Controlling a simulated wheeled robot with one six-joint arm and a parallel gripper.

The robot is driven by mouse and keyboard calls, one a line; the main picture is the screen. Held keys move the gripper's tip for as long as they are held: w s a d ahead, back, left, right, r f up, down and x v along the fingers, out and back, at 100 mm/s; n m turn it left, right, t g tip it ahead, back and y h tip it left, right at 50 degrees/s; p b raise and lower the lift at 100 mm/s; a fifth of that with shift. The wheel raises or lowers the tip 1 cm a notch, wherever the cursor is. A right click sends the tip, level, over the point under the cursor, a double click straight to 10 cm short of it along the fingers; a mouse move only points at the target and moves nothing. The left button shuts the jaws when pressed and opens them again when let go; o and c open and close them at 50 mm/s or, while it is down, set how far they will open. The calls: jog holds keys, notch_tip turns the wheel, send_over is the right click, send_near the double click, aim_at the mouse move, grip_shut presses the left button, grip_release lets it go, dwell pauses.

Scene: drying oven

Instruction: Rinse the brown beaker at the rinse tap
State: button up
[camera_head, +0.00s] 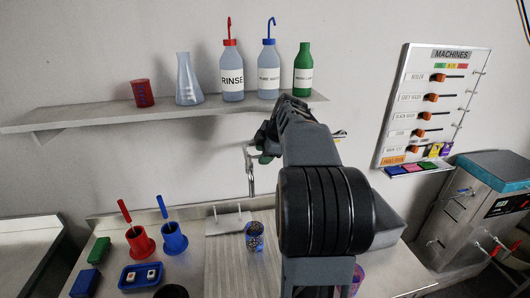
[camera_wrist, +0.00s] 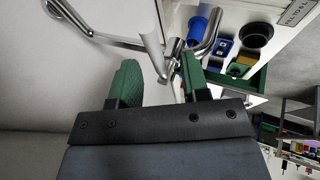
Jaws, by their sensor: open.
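My gripper (camera_head: 264,148) is up at the wall beside a chrome tap (camera_head: 251,170), partly hidden behind my own arm. In the wrist view its two green fingers (camera_wrist: 158,72) are apart, and chrome tap parts (camera_wrist: 152,48) show beyond and between their tips. I cannot tell whether the fingers touch the tap. No beaker is between the fingers. I cannot pick out a clearly brown beaker. A dark patterned beaker (camera_head: 254,237) stands on the ribbed drainboard below the tap, and a pinkish one (camera_head: 357,277) is partly hidden by my arm.
The shelf (camera_head: 80,119) holds a red beaker (camera_head: 142,94), a flask (camera_head: 187,80) and several bottles. Red (camera_head: 140,242) and blue (camera_head: 173,239) holders, a blue tray (camera_head: 141,276) and a dark round vessel (camera_head: 172,292) stand at left. A machine (camera_head: 480,205) stands right.

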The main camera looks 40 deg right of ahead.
grip_shut()
dwell(0.3)
jog(key=shift+s+a+m+h+b, duration=0.25)
jog(key=shift+m+h+b, duration=0.25)
jog(key=shift+m, duration=0.35)
jog(key=shift+s+a+m+h+b, duration=0.25)
jog(key=shift+m+h+b, duration=0.2)
jog(key=shift+m, duration=0.4)
jog(key=shift+s+a+f+m+h, duration=0.1)
jog(key=shift+a+m+h, duration=0.15)
jog(key=shift+m, duration=0.3)
jog(key=shift+s+a+m+h, duration=0.1)
jog(key=shift+a+m+h, duration=0.1)
jog(key=shift+m, duration=0.35)
jog(key=shift+d, duration=0.1)
